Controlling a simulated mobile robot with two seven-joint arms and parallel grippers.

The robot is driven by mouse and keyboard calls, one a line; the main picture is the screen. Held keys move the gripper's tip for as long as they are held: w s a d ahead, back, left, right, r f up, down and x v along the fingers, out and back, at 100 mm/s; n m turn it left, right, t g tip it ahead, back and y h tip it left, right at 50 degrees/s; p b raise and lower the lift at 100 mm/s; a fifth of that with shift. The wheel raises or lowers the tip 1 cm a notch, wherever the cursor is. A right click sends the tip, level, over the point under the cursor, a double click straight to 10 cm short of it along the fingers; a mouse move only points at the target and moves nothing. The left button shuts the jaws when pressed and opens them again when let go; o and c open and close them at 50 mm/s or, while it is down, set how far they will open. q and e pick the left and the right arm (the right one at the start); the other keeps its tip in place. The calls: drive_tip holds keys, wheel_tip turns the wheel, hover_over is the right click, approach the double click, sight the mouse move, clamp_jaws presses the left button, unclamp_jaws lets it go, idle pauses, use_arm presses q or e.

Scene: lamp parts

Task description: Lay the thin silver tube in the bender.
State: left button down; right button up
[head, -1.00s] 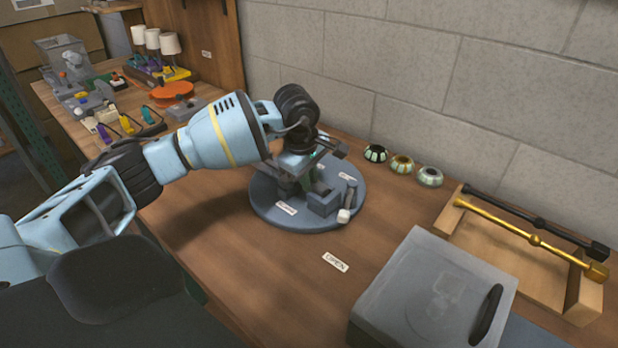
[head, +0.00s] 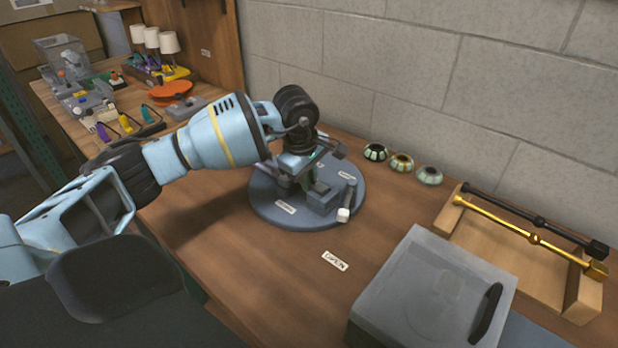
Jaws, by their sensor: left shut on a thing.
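The bender (head: 322,201) is a set of grey blocks with a white-tipped lever, on a round blue-grey base (head: 290,219) in the middle of the head view. My left gripper (head: 292,177) comes in from the left and is low over the back left part of the bender. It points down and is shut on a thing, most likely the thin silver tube. The tube cannot be made out; the gripper and wrist hide that spot. Whether it touches the bender I cannot tell. My right gripper is not in view.
A grey lidded box (head: 432,296) with a dark handle stands front right. Behind it a wooden rack (head: 584,297) holds a black rod and a gold rod (head: 520,233). Three small round pieces (head: 401,162) lie by the wall. The wood before the bender is clear except a label (head: 335,261).

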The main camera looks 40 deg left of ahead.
use_arm(q)
drive_tip(key=c, duration=1.4)
unclamp_jaws()
drive_tip(key=shift+s+r, duration=0.25)
drive_tip(key=shift+r, duration=1)
drive_tip(key=shift+s+r, duration=0.25)
drive_tip(key=shift+r, duration=1.05)
drive_tip(key=shift+s+r, duration=0.25)
drive_tip(key=shift+r, duration=1)
